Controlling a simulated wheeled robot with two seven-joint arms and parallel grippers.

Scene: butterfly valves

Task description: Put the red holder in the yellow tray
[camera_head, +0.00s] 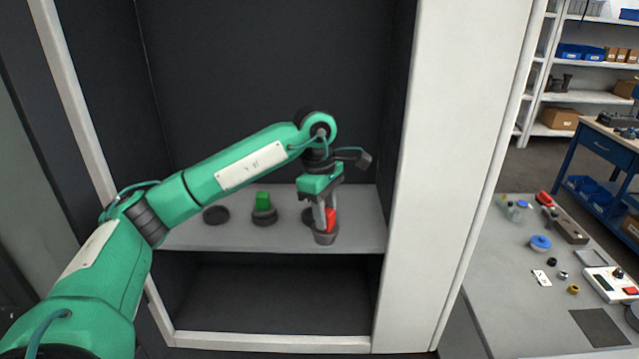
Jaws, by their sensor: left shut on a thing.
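The red holder (331,217) shows a red block on top and a grey round, cup-like lower part. My left gripper (324,220) points down over it and is shut on it. The fingers hide part of the red block. The holder is near the front edge of the shelf (190,238); whether it touches the shelf I cannot tell. I see no yellow tray in this view. My right gripper is not in view.
A green block (263,200) sits on a dark round base left of the gripper. A flat dark disc (216,215) lies farther left. Another dark round piece (307,217) is partly hidden behind the fingers. The white cabinet side (455,150) separates the shelf from a cluttered grey table (510,290).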

